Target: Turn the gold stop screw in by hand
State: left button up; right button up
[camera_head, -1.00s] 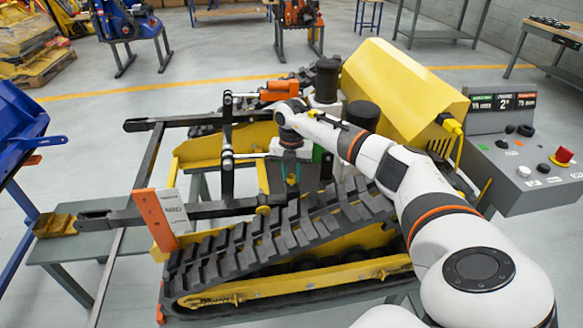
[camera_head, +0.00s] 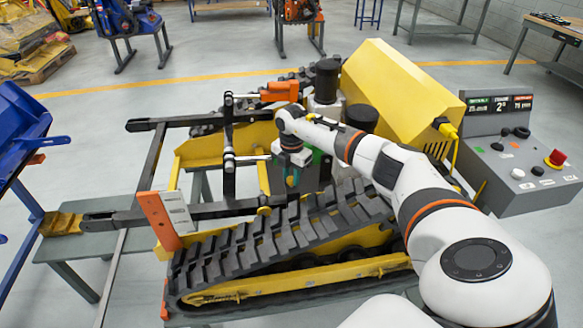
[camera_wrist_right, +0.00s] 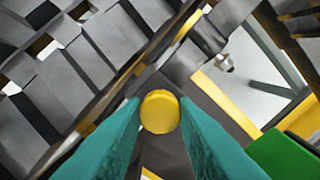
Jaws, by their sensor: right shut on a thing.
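The gold stop screw (camera_wrist_right: 160,112) shows in the right wrist view as a round yellow head between the two teal fingers of my right gripper (camera_wrist_right: 160,125), which is shut on it. In the head view, my right gripper (camera_head: 292,178) points down beside the near rubber track, by the inner end of the black arm. The screw's gold head (camera_head: 264,211) shows small there, and its shank is hidden. My left gripper is not in view.
The near rubber track (camera_head: 270,242) runs along the yellow carrier frame (camera_head: 300,288). A yellow hood (camera_head: 400,85) and a control console (camera_head: 520,160) stand at right. Black linkage bars (camera_head: 229,150) rise left of my wrist.

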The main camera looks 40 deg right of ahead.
aim_at(292, 178)
jog(key=shift+r, duration=0.1)
jog(key=o, duration=1)
notch_tip(292, 178, up, 12)
jog(key=b, duration=0.1)
jog(key=shift+b, duration=0.35)
